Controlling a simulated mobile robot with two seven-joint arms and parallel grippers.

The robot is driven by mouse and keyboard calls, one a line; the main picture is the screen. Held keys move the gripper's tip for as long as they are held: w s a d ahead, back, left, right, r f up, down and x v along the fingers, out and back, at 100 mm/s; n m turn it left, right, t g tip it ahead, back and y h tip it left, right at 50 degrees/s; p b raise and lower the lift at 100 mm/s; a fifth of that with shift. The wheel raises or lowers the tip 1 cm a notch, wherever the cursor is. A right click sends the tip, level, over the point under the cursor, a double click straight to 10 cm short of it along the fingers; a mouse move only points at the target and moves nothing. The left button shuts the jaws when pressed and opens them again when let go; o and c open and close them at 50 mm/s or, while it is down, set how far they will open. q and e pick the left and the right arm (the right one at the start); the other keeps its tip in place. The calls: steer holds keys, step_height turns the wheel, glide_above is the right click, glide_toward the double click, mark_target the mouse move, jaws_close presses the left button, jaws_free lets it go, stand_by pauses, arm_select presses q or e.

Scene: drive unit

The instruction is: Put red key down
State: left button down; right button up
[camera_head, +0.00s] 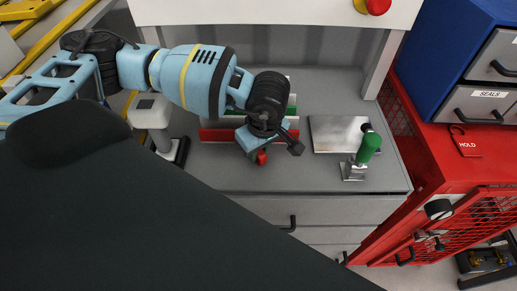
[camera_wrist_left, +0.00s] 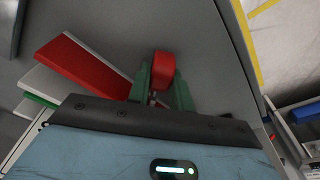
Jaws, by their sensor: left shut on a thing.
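My left gripper (camera_head: 260,148) reaches over the grey worktop (camera_head: 235,178) from the left and is shut on the red key (camera_head: 261,157). In the left wrist view the red key (camera_wrist_left: 163,68) sits between the two green fingers of the left gripper (camera_wrist_left: 164,90). Its lower part is hidden between the fingers. The key is close to the worktop; I cannot tell whether it touches it. My right gripper is not in view.
A red, white and green striped item (camera_head: 215,134) lies behind the gripper. A metal plate (camera_head: 335,136) and a green-handled tool (camera_head: 368,148) stand to the right, a white device (camera_head: 152,112) to the left. The worktop's front strip is clear. A red cabinet (camera_head: 425,150) adjoins at right.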

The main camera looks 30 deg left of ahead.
arm_select(q)
steer(key=shift+f, duration=0.2)
steer(key=c, duration=1.3)
jaws_free()
steer(key=shift+o, duration=0.2)
steer(key=shift+r, duration=0.1)
steer(key=shift+r, duration=0.25)
step_height(320, 180, up, 12)
steer(key=d, duration=0.1)
steer(key=shift+s+d+f, duration=0.2)
steer(key=shift+s+d, duration=0.15)
steer(key=shift+d, duration=0.05)
